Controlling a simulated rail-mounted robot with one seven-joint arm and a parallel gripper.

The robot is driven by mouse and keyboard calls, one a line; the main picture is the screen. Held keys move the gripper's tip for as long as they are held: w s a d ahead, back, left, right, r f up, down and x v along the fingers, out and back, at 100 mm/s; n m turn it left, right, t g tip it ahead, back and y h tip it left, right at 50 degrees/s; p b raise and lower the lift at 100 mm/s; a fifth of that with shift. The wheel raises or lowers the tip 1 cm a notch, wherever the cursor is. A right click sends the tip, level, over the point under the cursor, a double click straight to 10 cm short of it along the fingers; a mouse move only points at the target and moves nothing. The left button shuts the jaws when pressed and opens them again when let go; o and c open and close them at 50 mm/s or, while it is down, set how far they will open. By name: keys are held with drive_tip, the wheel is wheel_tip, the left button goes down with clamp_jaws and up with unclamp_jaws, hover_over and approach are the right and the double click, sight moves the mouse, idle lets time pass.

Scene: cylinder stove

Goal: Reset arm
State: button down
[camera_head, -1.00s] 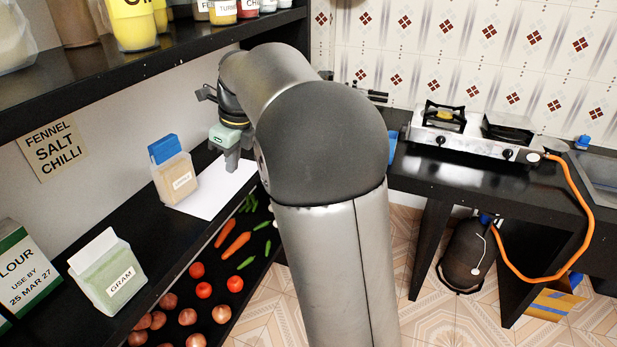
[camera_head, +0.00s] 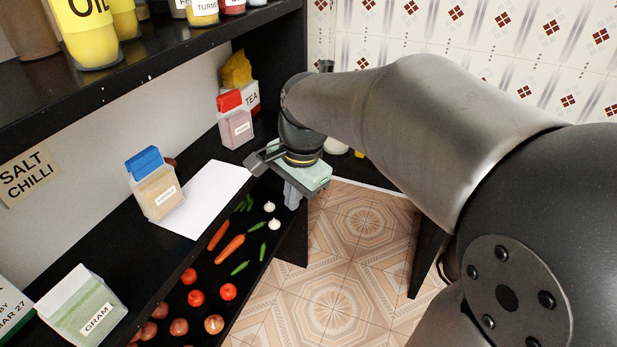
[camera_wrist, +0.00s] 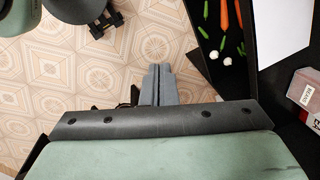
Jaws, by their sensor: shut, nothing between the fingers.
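My gripper (camera_head: 291,196) points down at the open front edge of the shelf unit, in the middle of the head view. Its fingers are together with nothing between them. In the wrist view the shut fingers (camera_wrist: 159,84) show over the tiled floor, to the left of the vegetable shelf. My arm reaches in from the right and covers the stove side of the room.
A blue-lidded box (camera_head: 157,186) stands by a white sheet (camera_head: 216,190) on the middle shelf. A gram box (camera_head: 84,308), a red-lidded box (camera_head: 235,122) and a tea box (camera_head: 253,97) share it. Vegetables, including a carrot (camera_head: 231,247), lie below. The tiled floor (camera_head: 335,270) is clear.

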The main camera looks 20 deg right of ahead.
drive_tip(key=s+f+n+h, duration=0.1)
drive_tip(key=s+f+n, duration=0.6)
drive_tip(key=s+n, duration=0.5)
drive_tip(key=shift+s+f+n+g, duration=0.3)
drive_tip(key=shift+s+n, duration=0.1)
drive_tip(key=shift+s, duration=0.2)
